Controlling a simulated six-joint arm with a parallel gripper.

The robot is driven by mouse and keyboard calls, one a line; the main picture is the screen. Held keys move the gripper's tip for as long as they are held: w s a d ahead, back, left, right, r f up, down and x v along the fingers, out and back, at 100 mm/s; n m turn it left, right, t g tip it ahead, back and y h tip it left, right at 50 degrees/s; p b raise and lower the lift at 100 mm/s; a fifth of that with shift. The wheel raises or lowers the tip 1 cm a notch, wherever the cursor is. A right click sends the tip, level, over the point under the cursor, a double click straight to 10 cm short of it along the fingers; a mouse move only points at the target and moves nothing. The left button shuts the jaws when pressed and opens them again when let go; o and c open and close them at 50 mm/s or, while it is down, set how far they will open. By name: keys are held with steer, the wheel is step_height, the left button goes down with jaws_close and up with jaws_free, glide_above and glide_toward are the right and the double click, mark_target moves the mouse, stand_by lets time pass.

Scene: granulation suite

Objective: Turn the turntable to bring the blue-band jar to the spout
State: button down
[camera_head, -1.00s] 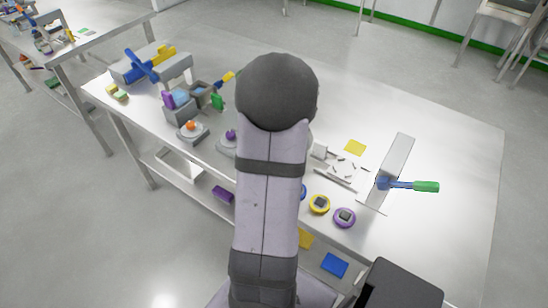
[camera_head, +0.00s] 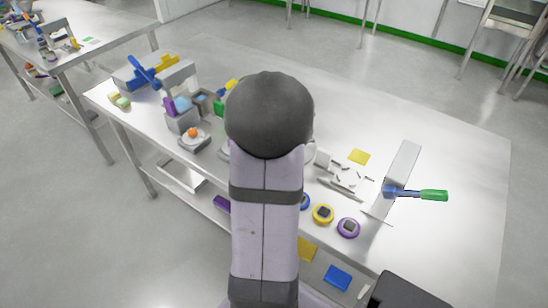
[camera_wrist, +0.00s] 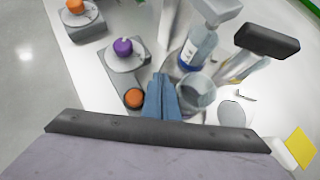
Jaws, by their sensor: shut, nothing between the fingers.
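In the wrist view my gripper (camera_wrist: 163,100) has its two blue fingers together, with nothing between them. A clear jar with a blue band (camera_wrist: 197,48) stands above and right of the fingertips, close to a grey block-topped fixture (camera_wrist: 218,8). A clear open jar (camera_wrist: 194,92) is just right of the fingers. An orange round knob (camera_wrist: 134,97) is just left of the fingers; whether they touch it I cannot tell. The turntable's outline is not clear, and I cannot tell which part is the spout. In the head view my arm hides this area and the gripper.
A purple knob (camera_wrist: 123,46) and an orange knob (camera_wrist: 75,6) sit on round plates on grey bases. A dark block-topped fixture (camera_wrist: 267,41) is at the right. In the head view a green-handled tool (camera_head: 433,195) lies by a metal stand. The table's right end is clear.

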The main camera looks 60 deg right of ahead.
steer(key=p+v, duration=0.2)
steer(key=v, duration=0.5)
steer(key=shift+s, duration=0.1)
